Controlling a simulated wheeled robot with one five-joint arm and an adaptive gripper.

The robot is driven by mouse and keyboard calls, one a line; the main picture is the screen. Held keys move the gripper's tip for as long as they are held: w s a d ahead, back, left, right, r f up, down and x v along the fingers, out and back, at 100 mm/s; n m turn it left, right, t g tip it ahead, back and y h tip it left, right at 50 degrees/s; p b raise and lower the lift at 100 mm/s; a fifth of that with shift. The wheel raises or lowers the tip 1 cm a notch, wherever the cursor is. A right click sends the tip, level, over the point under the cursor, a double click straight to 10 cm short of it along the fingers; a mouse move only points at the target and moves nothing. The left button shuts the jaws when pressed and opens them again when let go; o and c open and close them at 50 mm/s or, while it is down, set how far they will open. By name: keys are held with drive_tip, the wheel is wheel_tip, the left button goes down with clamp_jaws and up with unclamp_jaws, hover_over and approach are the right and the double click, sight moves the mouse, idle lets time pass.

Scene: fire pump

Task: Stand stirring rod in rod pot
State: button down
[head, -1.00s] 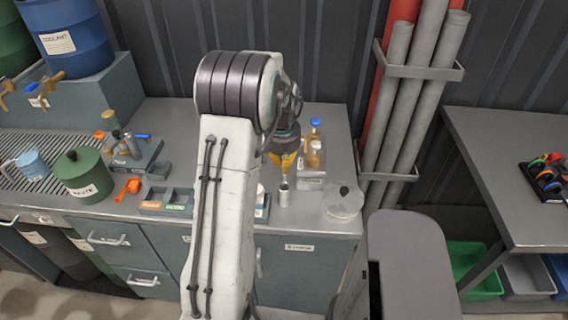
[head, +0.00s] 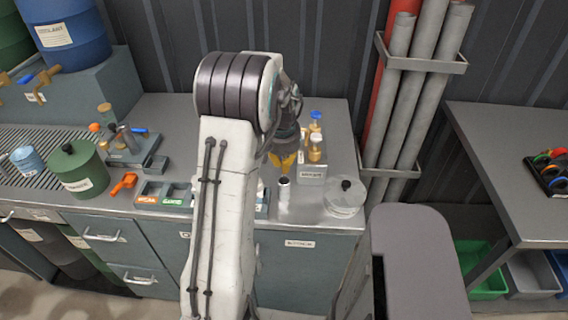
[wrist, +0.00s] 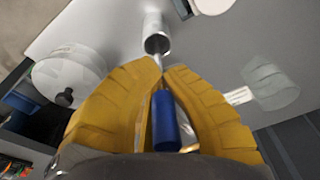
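The stirring rod has a blue handle (wrist: 165,122) and a thin metal shaft. My gripper (wrist: 164,70), with yellow fingers, is shut on it, and the handle sits between the fingers. The rod pot is a small metal cylinder, seen in the head view (head: 284,194) and in the wrist view (wrist: 153,24). My gripper in the head view (head: 284,162) is just above the pot. The shaft reaches from the fingertips to the pot's open mouth in the wrist view. I cannot tell how deep its tip is.
A round clear-lidded dish (head: 344,199) stands to the right of the pot. Bottles with blue and pale caps (head: 315,148) stand in a rack behind it. Labelled bins (head: 163,195) and a green pot (head: 78,170) are to the left. My arm hides the bench's middle.

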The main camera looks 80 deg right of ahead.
drive_tip(key=c, duration=1.3)
unclamp_jaws()
drive_tip(key=shift+c, duration=0.2)
wheel_tip(320, 180, up, 12)
drive_tip(key=a, duration=0.1)
drive_tip(key=shift+a, duration=0.4)
drive_tip(key=shift+f, duration=0.1)
